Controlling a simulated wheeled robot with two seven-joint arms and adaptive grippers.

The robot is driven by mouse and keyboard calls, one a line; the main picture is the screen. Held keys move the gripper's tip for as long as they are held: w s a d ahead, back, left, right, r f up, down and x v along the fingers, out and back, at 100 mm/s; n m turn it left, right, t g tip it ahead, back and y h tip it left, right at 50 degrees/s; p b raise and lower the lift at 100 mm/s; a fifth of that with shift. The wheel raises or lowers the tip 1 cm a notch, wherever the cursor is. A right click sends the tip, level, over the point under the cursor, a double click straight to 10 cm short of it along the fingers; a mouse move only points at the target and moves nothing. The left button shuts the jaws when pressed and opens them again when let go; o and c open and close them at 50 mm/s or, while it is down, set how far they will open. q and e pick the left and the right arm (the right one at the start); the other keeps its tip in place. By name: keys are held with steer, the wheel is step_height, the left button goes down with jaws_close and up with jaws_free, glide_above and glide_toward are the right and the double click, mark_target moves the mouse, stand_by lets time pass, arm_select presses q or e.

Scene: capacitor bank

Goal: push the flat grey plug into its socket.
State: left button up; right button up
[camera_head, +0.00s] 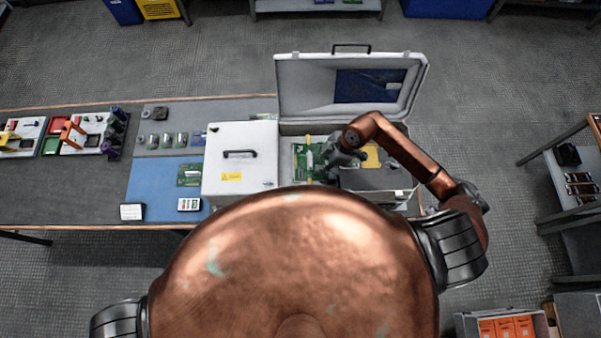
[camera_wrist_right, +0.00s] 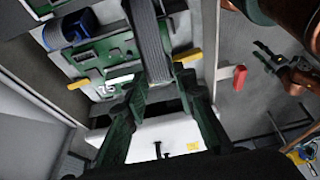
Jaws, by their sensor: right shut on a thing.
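My right gripper (camera_head: 338,166) is down inside the open grey case (camera_head: 402,202), over the right side of the green circuit board (camera_head: 300,160). In the right wrist view the dark green fingers of this gripper (camera_wrist_right: 160,88) are shut on the flat grey plug, with its grey ribbon cable (camera_wrist_right: 149,40) running up the picture between them. The fingertips and ribbon are close over the green board (camera_wrist_right: 100,52); whether the plug touches it cannot be told. The fingers hide the plug's end, and I cannot make out the socket. My left gripper is out of view.
The raised case lid (camera_head: 300,88) stands behind. Yellow clips (camera_wrist_right: 188,55) and a blue cylinder (camera_wrist_right: 70,29) are near the fingers. A white box with a black handle (camera_head: 238,154) stands directly left of the case. The blue mat (camera_head: 150,190) has free room.

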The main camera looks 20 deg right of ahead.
steer(key=shift+w+a, duration=0.3)
steer(key=shift+a, duration=0.7)
steer(key=shift+w+a, duration=0.25)
steer(key=shift+a, duration=0.8)
steer(key=shift+w+a, duration=0.3)
steer(key=shift+a, duration=0.7)
steer(key=shift+f, duration=0.2)
steer(key=shift+f, duration=0.7)
steer(key=shift+f+b, duration=0.55)
steer(key=shift+f, duration=0.1)
steer(key=o, duration=1.2)
steer(key=v, duration=1.2)
steer(key=shift+s, duration=0.1)
